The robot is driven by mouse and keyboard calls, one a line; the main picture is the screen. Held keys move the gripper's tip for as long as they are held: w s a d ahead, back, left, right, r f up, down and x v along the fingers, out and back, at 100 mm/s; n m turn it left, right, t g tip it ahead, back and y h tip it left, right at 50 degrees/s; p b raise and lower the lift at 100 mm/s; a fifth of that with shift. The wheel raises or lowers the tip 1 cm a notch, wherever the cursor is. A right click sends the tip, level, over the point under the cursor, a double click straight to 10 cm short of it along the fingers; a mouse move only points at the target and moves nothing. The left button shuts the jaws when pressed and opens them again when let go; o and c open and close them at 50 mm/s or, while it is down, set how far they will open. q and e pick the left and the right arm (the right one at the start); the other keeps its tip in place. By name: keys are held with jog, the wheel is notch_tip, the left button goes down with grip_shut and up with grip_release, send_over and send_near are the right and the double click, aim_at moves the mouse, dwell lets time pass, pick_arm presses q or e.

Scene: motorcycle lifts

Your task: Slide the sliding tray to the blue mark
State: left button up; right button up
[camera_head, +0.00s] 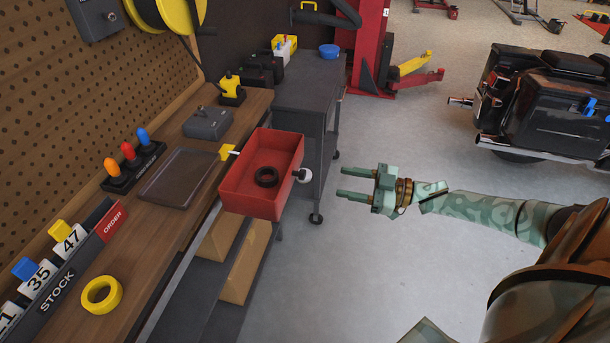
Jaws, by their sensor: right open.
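The sliding tray (262,200) is a red open box at the front edge of the wooden workbench. A black ring (267,177) lies in it. A white round knob (302,175) sticks out from its right side, and a yellow pointer (228,152) stands at its left side. A pale rail (178,274) runs along the bench edge, toward the near end from the tray. I cannot make out a blue mark on the rail. My right gripper (341,183) is open and empty, right of the knob and apart from it, fingers pointing left. My left gripper is not in view.
The workbench (150,250) carries a dark flat tray (177,177), a grey box (207,123), coloured-handled tools (128,151) and a yellow tape roll (101,295). A grey cart (310,95) stands behind the red tray. The floor around my right gripper is clear.

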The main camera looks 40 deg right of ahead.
aim_at(305, 176)
jog(key=b+x, duration=0.2)
jog(key=x, duration=0.8)
jog(key=shift+w+a, duration=0.2)
jog(key=shift+w, duration=0.05)
grip_shut()
jog(key=shift+s, duration=0.1)
